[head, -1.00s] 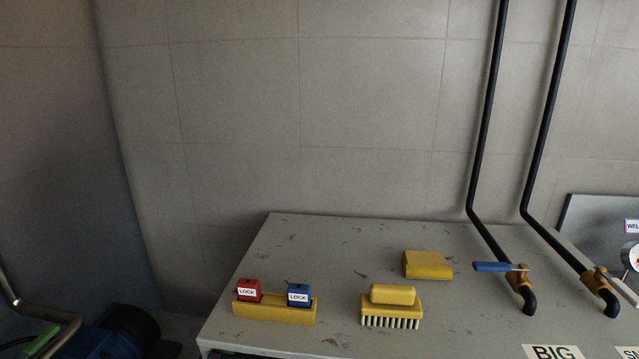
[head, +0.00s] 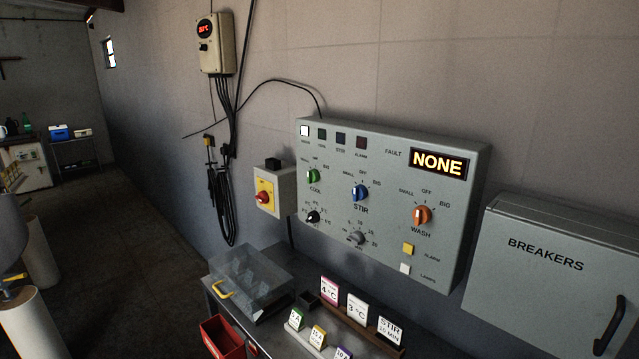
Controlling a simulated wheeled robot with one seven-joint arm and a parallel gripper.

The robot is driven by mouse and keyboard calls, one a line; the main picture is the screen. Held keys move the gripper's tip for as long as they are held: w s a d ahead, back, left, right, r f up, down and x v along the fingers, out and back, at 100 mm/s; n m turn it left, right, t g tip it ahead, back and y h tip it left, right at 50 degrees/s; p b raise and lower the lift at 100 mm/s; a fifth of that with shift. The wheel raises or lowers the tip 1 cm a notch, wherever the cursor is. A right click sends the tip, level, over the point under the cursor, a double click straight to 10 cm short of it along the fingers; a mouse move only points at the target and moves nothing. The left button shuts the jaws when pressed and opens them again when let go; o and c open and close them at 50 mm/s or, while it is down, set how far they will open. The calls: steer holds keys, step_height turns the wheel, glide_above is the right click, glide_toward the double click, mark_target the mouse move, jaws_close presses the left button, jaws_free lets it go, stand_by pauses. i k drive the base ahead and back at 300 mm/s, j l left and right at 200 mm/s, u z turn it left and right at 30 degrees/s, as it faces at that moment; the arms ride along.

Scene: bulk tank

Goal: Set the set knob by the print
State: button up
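The grey control panel (head: 470,215) hangs on the wall in the head view. A black knob (head: 313,216) sits at its lower left, under the green COOL knob (head: 312,176), with small temperature marks around it. A grey knob (head: 357,238) with a number scale sits to its right. The word "set" is not readable at any knob, and the black knob's exact setting is too small to tell. Printed cards stand below the panel: "4°C" with a pink edge (head: 329,290), "3°C" (head: 356,309) and "STIR 10 MIN" (head: 389,330). My gripper is not in view.
The blue STIR knob (head: 360,193) and orange WASH knob (head: 422,215) are also on the panel; its display (head: 438,163) reads "NONE". A clear yellow-handled box (head: 250,283) stands below.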

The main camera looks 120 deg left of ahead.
mark_target(314, 217)
steer(key=u, duration=3.35)
